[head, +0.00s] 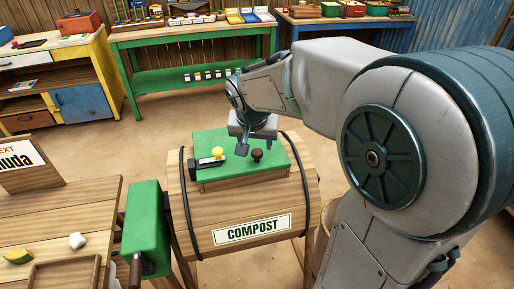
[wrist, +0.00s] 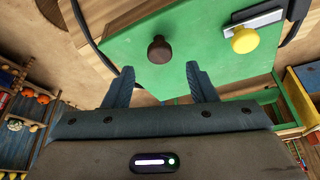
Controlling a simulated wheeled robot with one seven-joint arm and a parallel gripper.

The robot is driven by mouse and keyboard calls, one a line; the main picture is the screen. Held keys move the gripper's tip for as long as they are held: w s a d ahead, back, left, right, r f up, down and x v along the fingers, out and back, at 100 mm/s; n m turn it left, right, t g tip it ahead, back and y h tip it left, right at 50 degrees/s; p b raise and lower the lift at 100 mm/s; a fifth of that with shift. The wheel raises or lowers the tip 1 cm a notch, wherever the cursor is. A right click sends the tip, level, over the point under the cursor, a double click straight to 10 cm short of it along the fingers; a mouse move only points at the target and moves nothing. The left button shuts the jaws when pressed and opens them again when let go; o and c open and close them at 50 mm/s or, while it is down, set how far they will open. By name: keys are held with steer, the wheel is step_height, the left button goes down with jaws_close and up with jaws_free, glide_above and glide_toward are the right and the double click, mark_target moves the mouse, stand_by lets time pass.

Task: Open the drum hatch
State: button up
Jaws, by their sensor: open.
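The drum (head: 205,224) is a wooden barrel with black bands and a COMPOST label. Its green hatch (head: 272,165) lies closed on top and also shows in the wrist view (wrist: 195,55). The hatch carries a dark brown knob (head: 257,155), a yellow knob (head: 217,152) and a metal latch plate (head: 208,163). In the wrist view the brown knob (wrist: 160,50) lies ahead of the fingertips, and the yellow knob (wrist: 244,39) is to the right. My gripper (head: 256,149) is open and empty above the hatch; in the wrist view its fingers (wrist: 160,72) are apart, touching no knob that I can see.
A green box with a crank (head: 142,222) stands left of the drum. A wooden table (head: 72,215) at left holds a white lump (head: 77,241) and a yellow-green item (head: 18,257). A green workbench (head: 190,85) stands behind. Floor between is clear.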

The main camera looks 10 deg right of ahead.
mark_target(257, 151)
steer(key=x, duration=0.5)
jaws_close()
steer(key=shift+r, duration=0.25)
